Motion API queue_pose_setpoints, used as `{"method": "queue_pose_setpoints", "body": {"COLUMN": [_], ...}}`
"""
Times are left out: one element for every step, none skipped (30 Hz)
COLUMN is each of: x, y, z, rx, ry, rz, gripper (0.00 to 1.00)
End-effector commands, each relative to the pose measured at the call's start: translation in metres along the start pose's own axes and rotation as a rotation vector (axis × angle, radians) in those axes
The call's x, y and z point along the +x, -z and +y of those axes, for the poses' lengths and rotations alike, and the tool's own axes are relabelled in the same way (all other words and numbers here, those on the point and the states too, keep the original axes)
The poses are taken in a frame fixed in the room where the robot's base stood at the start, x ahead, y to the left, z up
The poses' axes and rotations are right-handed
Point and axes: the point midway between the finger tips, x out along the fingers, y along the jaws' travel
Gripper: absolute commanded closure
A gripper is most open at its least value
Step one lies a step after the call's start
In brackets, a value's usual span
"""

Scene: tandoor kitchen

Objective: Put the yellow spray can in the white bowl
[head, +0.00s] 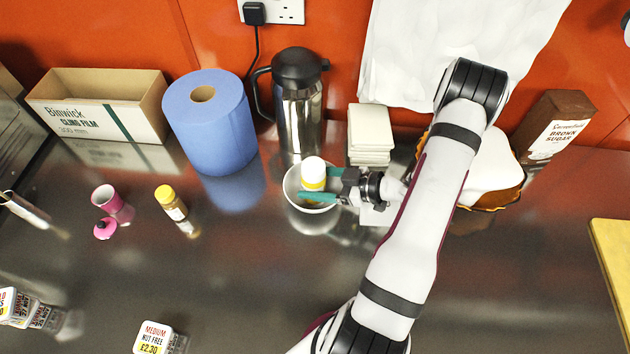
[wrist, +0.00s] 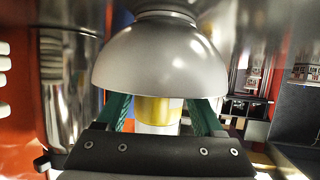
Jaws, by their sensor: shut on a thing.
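The yellow spray can (head: 313,175), with a white top and a yellow band, stands roughly upright over the inside of the white bowl (head: 294,196) in the head view. My gripper (head: 318,186) reaches in from the right, its teal fingers shut around the can. In the wrist view the picture is inverted: the bowl (wrist: 160,62) hangs above and its wall hides the can's lower end. The can's yellow body (wrist: 158,110) shows between the fingers (wrist: 158,118). I cannot tell whether the can touches the bowl's floor.
A steel flask (head: 298,105) and a blue paper roll (head: 210,125) stand behind the bowl. A stack of white tubs (head: 370,135) is behind my gripper. The front counter is mostly clear.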

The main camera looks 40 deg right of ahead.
Motion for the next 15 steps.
{"method": "queue_pose_setpoints", "body": {"x": [0.0003,0.0006,0.0011,0.0010,0.0010,0.0009,0.0009,0.0009,0.0009,0.0008,0.0008,0.0008,0.0008,0.0008,0.0008], "y": [-0.0007,-0.0016,-0.0028,-0.0026,-0.0025,-0.0025,-0.0024,-0.0024,-0.0024,-0.0023,-0.0023,-0.0023,-0.0023,-0.0023,-0.0022], "z": [0.0000,0.0000,0.0000,0.0001,0.0001,0.0001,0.0001,0.0001,0.0001,0.0000,0.0001,0.0000,0.0001,0.0000,0.0001], "rx": [0.000,0.000,0.000,0.000,0.000,0.000,0.000,0.000,0.000,0.000,0.000,0.000,0.000,0.000,0.000], "ry": [0.000,0.000,0.000,0.000,0.000,0.000,0.000,0.000,0.000,0.000,0.000,0.000,0.000,0.000,0.000], "rz": [0.000,0.001,0.001,0.000,0.000,0.000,0.000,0.000,0.000,0.000,0.000,0.000,0.000,0.000,0.000], "gripper": [1.00,1.00,1.00,0.26,0.20,0.13,0.08,0.02,0.01,0.01,0.01,0.01,0.01,0.01,0.01]}}
